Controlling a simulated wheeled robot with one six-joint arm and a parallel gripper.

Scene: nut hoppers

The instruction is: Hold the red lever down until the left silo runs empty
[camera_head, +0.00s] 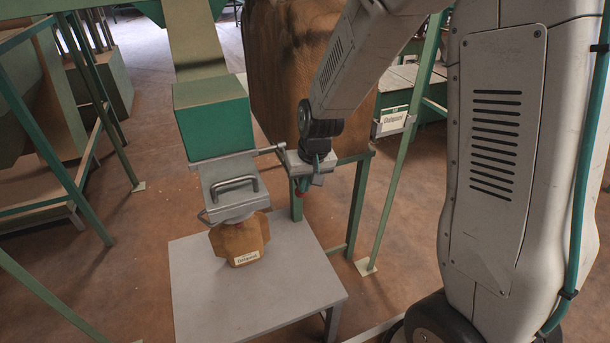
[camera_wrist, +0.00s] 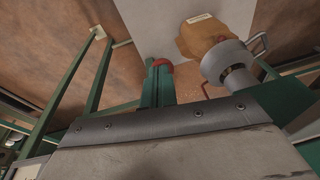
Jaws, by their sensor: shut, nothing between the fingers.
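The red lever's tip (camera_wrist: 164,65) shows at the ends of my gripper's teal fingers (camera_wrist: 157,72) in the wrist view. In the head view my gripper (camera_head: 306,186) is just right of the metal spout (camera_head: 225,185), by the end of a grey rod (camera_head: 270,149), with a little red beside it. The fingers are shut with nothing between them. They look close to the red tip; I cannot tell whether they touch or press it. The spout hangs under a green box (camera_head: 212,120) and chute. The silo's contents are not visible.
A brown bag (camera_head: 240,240) with a white label sits under the spout on a grey table (camera_head: 255,300); it also shows in the wrist view (camera_wrist: 205,38). Green frame legs (camera_head: 360,205) stand right of my gripper. A big brown container (camera_head: 285,60) is behind.

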